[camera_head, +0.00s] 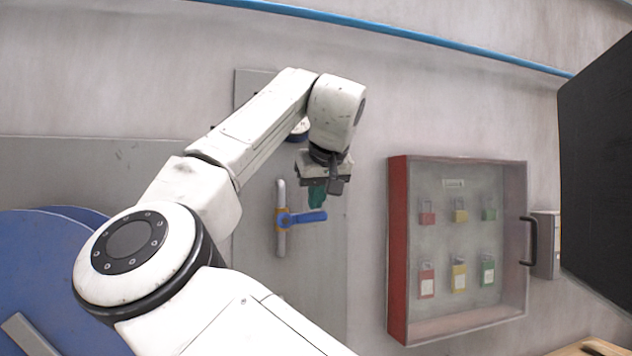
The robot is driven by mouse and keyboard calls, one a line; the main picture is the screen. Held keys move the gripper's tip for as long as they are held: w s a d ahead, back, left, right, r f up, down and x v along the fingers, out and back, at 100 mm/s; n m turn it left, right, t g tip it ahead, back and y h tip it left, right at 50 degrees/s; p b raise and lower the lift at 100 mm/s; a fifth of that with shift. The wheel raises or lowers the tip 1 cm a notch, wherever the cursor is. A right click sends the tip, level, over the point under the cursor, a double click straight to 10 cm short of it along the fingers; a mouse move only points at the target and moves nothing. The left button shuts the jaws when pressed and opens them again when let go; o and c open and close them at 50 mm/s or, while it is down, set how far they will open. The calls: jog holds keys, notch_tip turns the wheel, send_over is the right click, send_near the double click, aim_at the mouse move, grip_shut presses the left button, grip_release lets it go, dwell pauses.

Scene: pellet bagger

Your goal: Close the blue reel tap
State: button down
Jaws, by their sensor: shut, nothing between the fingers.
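The blue reel tap (304,218) has a blue lever that points to the right, roughly level. It sits on a short vertical grey pipe (281,240) with an orange-brown collar, on a grey wall panel. The lever lies across the pipe's line. My gripper (318,195) is just above the lever, with its dark green fingers pointing down and shut with nothing between them. I cannot tell whether the fingertips touch the lever. My arm hides part of the panel and a round dark-and-white part above the pipe.
A red-sided lockout cabinet (397,250) with a clear door and several coloured padlocks hangs to the right of the tap. A large black panel (600,170) stands at the far right. A blue round reel (40,270) is at lower left. A blue pipe (400,37) runs along the wall above.

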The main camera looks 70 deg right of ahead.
jog(key=shift+f, duration=0.2)
jog(key=shift+s+f, duration=0.2)
jog(key=shift+f, duration=0.65)
